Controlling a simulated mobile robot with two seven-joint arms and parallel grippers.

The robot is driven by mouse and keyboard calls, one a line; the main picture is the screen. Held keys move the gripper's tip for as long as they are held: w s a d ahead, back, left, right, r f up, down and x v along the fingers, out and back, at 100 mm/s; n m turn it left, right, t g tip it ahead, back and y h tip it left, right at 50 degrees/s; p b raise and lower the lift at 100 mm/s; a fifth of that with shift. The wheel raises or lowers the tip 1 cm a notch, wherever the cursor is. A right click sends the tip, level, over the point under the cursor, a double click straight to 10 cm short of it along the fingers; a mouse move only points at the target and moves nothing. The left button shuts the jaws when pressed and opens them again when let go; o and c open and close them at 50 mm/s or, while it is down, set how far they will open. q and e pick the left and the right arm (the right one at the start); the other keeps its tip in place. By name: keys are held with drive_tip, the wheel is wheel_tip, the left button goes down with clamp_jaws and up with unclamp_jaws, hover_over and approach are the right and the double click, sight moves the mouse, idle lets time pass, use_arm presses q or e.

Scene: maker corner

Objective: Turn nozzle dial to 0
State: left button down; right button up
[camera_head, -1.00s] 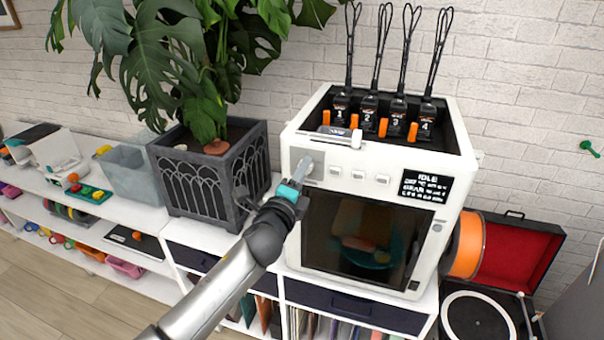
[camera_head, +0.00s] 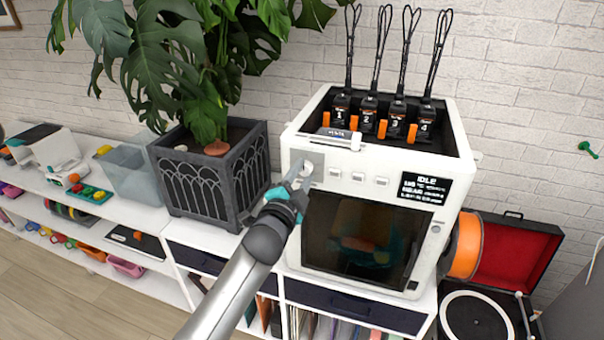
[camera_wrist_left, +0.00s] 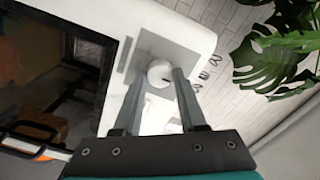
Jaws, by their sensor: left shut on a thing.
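The nozzle dial (camera_wrist_left: 160,73) is a round white knob with a dark mark, set on a grey plate (camera_wrist_left: 180,48) on the printer. In the head view the dial (camera_head: 306,168) shows at the upper left of the white printer's front. My left gripper (camera_head: 301,175) reaches it from the lower left. In the left wrist view the two grey fingers of the left gripper (camera_wrist_left: 158,76) lie on either side of the dial, shut on it. The scale around the dial is too small to read. My right gripper is not in view.
Several small buttons (camera_head: 358,178) sit right of the dial, above the dark door (camera_head: 355,240). A dark planter (camera_head: 213,180) with a large plant stands close on the left. A record player (camera_head: 480,310) is at the right.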

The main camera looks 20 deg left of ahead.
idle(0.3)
use_arm(q)
drive_tip(key=shift+c, duration=2.3)
unclamp_jaws()
drive_tip(key=shift+s, duration=0.1)
drive_tip(key=s+b, duration=0.1)
drive_tip(key=s, duration=1.4)
drive_tip(key=shift+a, duration=0.2)
